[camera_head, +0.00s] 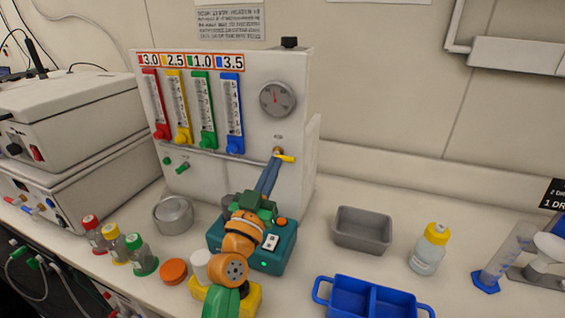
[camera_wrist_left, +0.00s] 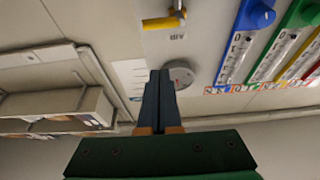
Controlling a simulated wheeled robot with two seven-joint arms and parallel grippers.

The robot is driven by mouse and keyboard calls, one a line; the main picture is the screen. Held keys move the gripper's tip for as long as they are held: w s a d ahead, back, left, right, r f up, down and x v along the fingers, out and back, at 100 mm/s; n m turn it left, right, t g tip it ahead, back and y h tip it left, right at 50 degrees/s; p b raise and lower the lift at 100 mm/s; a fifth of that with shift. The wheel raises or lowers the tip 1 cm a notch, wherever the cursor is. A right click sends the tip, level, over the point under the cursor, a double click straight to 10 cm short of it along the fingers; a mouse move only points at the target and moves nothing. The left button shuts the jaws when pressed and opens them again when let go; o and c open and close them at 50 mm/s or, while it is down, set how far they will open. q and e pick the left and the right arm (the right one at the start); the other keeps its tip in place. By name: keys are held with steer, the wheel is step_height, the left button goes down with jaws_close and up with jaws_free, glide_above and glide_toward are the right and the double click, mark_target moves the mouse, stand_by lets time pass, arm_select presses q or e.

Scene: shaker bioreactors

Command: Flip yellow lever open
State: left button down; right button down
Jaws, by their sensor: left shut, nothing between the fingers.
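The yellow lever (camera_head: 287,158) sits on the front of the white gas panel (camera_head: 272,131), below the round gauge. In the head view its handle points right and slightly down. In the left wrist view the lever (camera_wrist_left: 160,23) is near the top edge, beyond the fingertips. My left gripper (camera_head: 274,164) is shut and empty, with its blue fingers together, the tips close to the lever's left, lower side. In the left wrist view the shut fingers (camera_wrist_left: 159,75) point up towards the lever. I cannot tell whether they touch it. My right gripper is not in view.
The panel carries four coloured flowmeters and a gauge (camera_head: 277,98). Below my left arm is a teal device (camera_head: 285,250). A grey tray (camera_head: 362,230), a yellow-capped bottle (camera_head: 430,248) and a blue rack (camera_head: 372,299) stand right. Small capped bottles and a metal bowl (camera_head: 173,215) stand left.

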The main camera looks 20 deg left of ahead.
mark_target(285, 157)
arm_select(q)
steer(key=w+b, duration=0.1)
steer(key=w, duration=0.1)
steer(key=w+f+b, duration=0.1)
steer(key=b, duration=0.1)
steer(key=w+f+b, duration=0.1)
steer(key=w, duration=0.1)
steer(key=shift+w+d+b, duration=0.1)
steer(key=shift+w+b, duration=0.2)
steer(key=shift+b, duration=0.1)
steer(key=shift+s+r, duration=0.1)
steer(key=shift+r, duration=0.05)
steer(key=shift+f+m+b, duration=0.2)
steer(key=shift+m+b, duration=0.15)
steer(key=shift+m, duration=0.15)
